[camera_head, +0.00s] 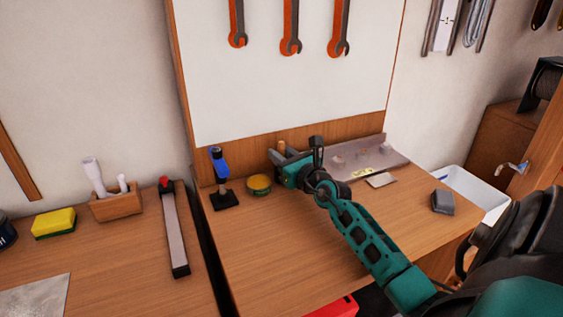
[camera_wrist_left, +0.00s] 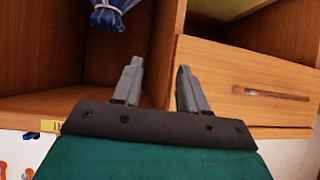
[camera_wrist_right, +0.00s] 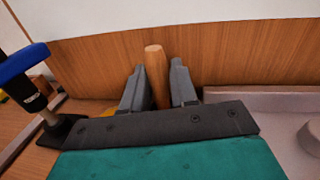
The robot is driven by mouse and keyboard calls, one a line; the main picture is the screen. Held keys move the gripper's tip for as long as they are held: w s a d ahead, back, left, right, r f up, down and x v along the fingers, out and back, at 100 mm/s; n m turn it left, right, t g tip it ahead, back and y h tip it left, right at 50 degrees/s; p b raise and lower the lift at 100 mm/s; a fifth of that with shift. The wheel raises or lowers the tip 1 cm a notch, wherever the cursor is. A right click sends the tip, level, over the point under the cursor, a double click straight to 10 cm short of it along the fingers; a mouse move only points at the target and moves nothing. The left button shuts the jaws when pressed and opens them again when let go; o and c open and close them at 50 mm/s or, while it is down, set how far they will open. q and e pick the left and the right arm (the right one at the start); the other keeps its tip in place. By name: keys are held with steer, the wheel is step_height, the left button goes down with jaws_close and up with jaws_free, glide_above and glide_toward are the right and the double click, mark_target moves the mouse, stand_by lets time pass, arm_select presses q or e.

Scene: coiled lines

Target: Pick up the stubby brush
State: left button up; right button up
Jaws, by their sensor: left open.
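A short, rounded wooden handle stands upright at the back of the right-hand worktop, and I take it to be the stubby brush (camera_head: 281,146). In the right wrist view the brush (camera_wrist_right: 156,70) is between the fingers of my right gripper (camera_wrist_right: 158,85), which fill in close on both sides of it and look shut on it. Its lower end is hidden. In the head view my right gripper (camera_head: 279,157) is at the back edge, by the wooden strip. My left gripper (camera_wrist_left: 157,80) is open and empty, facing a wooden cabinet; the head view does not show it.
A blue-and-black tool (camera_head: 220,176) and a yellow tin (camera_head: 258,184) stand left of my right gripper. A grey tray (camera_head: 387,151) is to its right. A grey block (camera_head: 442,201) lies near the right edge. The worktop's front left is clear.

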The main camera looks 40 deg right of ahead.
jaws_close()
